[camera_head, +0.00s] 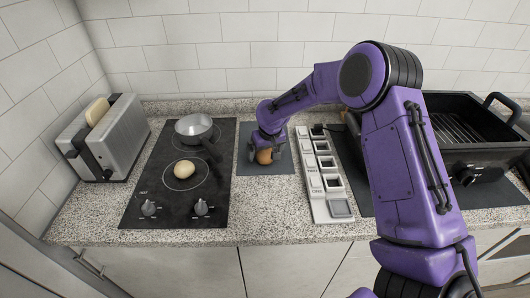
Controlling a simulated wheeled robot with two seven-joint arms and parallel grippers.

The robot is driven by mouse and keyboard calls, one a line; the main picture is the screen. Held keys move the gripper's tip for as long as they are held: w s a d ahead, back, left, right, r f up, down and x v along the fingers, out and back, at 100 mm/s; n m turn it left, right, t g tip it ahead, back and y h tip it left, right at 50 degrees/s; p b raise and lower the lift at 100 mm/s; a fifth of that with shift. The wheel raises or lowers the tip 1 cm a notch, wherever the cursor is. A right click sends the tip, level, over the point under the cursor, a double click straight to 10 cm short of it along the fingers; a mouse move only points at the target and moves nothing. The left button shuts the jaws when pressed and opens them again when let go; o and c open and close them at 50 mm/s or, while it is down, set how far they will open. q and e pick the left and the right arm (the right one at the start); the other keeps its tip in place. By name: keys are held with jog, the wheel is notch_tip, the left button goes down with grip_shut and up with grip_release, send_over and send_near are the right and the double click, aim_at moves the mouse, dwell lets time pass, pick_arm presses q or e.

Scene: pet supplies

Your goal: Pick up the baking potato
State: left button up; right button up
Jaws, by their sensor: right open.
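A brown, rounded thing (264,157), which looks like the baking potato, sits on a dark grey mat (283,165) on the counter. My right gripper (266,153) is directly over it, pointing down. Its fingers are open on either side of the thing and hide part of it; I cannot tell whether they touch it. A pale tan, rounded thing (184,171), perhaps another potato or a bun, lies on the front burner of the black cooktop (160,205). My left gripper is not in view.
A metal pan (193,129) stands on the rear burner, its dark handle towards the mat. A toaster (108,137) with bread is at left. A white switch panel (317,190) lies right of the mat. A black grill (455,125) stands at right, partly behind my arm.

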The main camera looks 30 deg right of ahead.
jog(key=shift+s+r, duration=0.1)
jog(key=c, duration=1.1)
jog(key=shift+r, duration=0.1)
